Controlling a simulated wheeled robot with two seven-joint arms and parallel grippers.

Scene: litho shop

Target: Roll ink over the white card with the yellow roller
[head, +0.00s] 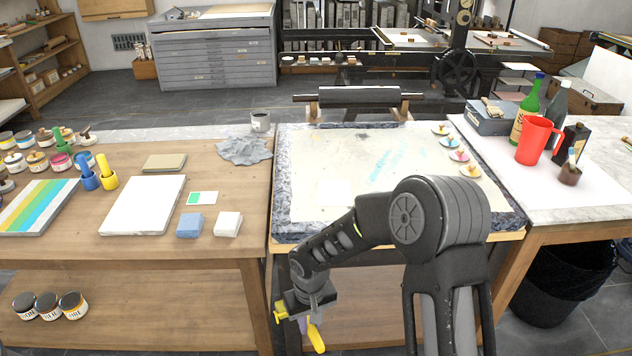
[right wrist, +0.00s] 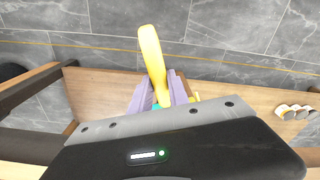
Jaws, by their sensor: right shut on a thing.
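My right gripper (head: 304,322) hangs in front of the stone table's front edge, below its top. It is shut on the yellow roller (head: 316,338), whose yellow handle sticks out past the fingers. In the right wrist view the handle (right wrist: 151,58) rises between the purple fingers (right wrist: 158,94); the roller's other end is mostly hidden. A plain white card (head: 334,192) seems to lie flat on the pale stone (head: 400,145), partly beside my right arm. My left gripper is not in view.
On the left table (head: 235,178) are a white slab (head: 143,205), a striped color slab (head: 38,206), a blue block (head: 190,225), a white block (head: 228,224) and several ink jars. A red jug (head: 535,140) and bottles stand at right. Small color dishes (head: 459,156) line the stone's right side.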

